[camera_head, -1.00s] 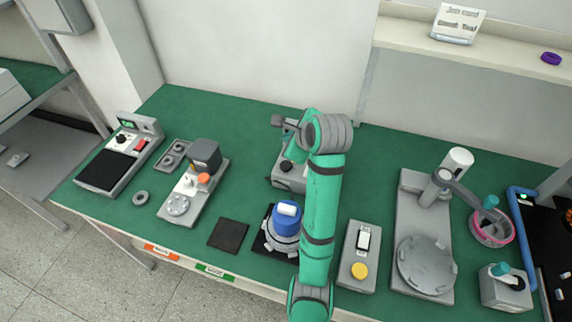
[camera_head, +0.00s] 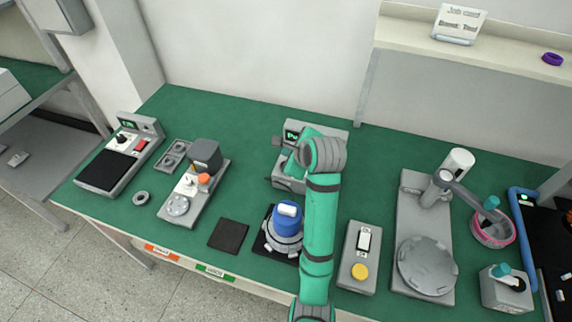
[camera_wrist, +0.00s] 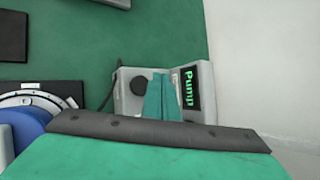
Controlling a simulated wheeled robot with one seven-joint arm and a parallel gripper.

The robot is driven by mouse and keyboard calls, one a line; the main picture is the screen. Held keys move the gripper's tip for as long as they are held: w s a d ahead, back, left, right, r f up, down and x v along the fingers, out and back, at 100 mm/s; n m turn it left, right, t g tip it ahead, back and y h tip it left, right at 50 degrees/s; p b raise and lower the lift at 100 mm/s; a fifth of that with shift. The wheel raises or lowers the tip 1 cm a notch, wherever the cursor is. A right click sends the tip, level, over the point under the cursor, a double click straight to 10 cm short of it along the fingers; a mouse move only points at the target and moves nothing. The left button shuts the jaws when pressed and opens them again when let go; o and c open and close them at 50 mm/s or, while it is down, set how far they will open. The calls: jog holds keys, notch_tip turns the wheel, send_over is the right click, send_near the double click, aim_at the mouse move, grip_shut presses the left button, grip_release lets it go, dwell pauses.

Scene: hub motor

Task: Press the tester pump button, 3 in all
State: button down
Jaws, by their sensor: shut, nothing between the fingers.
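The grey tester pump (camera_head: 330,131) stands at the back of the green bench, partly hidden by my arm. Its screen (camera_head: 292,134) shows green letters, and in the wrist view the screen (camera_wrist: 188,88) reads "Pump". A round black button or knob (camera_wrist: 139,86) sits on its grey face beside the fingers. My gripper (camera_wrist: 162,92) shows as teal fingers, shut and empty, in front of the tester's face. In the head view the gripper (camera_head: 289,168) is low at the tester's front and partly hidden. I cannot tell whether the fingertips touch a button.
The hub motor with a blue top (camera_head: 287,220) stands on a dark mat close to my arm. A switch box with a yellow button (camera_head: 359,271) is to the right. A grey press stand (camera_head: 412,215) is further right. Bare bench lies left of the tester.

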jog(key=shift+f, duration=1.3)
jog(key=shift+d+f, duration=0.1)
dwell(0.6)
dwell(0.3)
jog(key=shift+s+a+f, duration=0.1)
jog(key=shift+a+f, duration=0.1)
jog(key=shift+f, duration=0.15)
